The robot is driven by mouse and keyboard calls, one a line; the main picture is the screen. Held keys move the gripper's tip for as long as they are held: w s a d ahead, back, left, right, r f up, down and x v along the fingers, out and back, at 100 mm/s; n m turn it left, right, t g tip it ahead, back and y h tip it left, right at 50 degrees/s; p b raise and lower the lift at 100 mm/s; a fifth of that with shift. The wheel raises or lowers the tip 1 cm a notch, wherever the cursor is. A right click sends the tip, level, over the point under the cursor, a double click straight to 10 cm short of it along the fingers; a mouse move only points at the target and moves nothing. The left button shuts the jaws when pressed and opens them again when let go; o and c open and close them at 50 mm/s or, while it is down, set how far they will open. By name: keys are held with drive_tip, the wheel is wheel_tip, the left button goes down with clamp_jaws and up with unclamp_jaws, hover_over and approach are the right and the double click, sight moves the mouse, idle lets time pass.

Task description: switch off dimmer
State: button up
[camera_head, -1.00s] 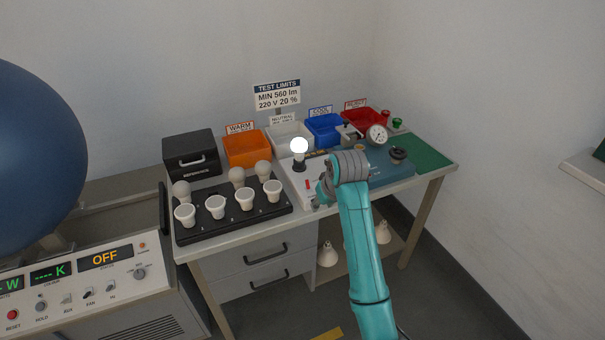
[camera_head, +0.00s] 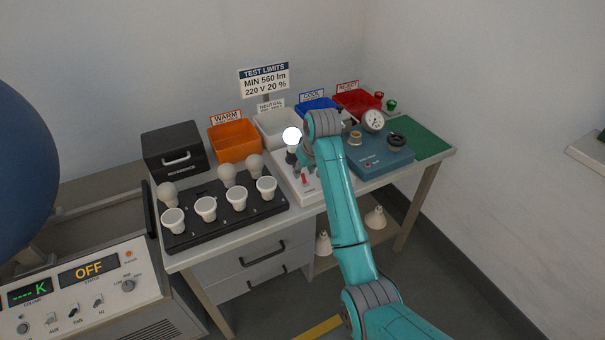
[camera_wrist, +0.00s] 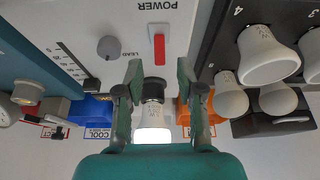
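A white panel (camera_head: 314,196) on the bench carries a lit bulb (camera_head: 291,135) upright in a black socket. Its red switch (camera_head: 305,179) shows in the wrist view (camera_wrist: 159,48), near the word POWER. A grey knob (camera_wrist: 110,47) and a slider (camera_wrist: 92,84) are also on the panel there. Which control is the dimmer, I cannot tell for sure. My gripper (camera_wrist: 159,69) is open and empty, its fingers spread. In the wrist view the bulb (camera_wrist: 152,116) appears between and beyond them; contact is unclear. In the head view my arm hides the fingertips and part of the panel.
A black tray (camera_head: 225,225) with several bulbs stands left of the panel. A teal box (camera_head: 380,158) with a gauge (camera_head: 373,121) and black knob (camera_head: 397,141) stands right. Orange (camera_head: 236,148), white (camera_head: 272,125), blue and red (camera_head: 357,101) bins line the back.

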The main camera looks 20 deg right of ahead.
sight(303, 174)
drive_tip(key=shift+x, duration=1.55)
clamp_jaws()
drive_tip(key=shift+s, duration=0.1)
drive_tip(key=t, duration=0.2)
drive_tip(key=s+t, duration=0.1)
drive_tip(key=t, duration=0.1)
drive_tip(key=s+t, duration=0.1)
drive_tip(key=t, duration=0.4)
drive_tip(key=s+t, duration=0.1)
drive_tip(key=t, duration=0.1)
drive_tip(key=shift+s+d+f+t, duration=0.1)
drive_tip(key=shift+s+f+t, duration=0.1)
drive_tip(key=shift+t, duration=0.2)
unclamp_jaws()
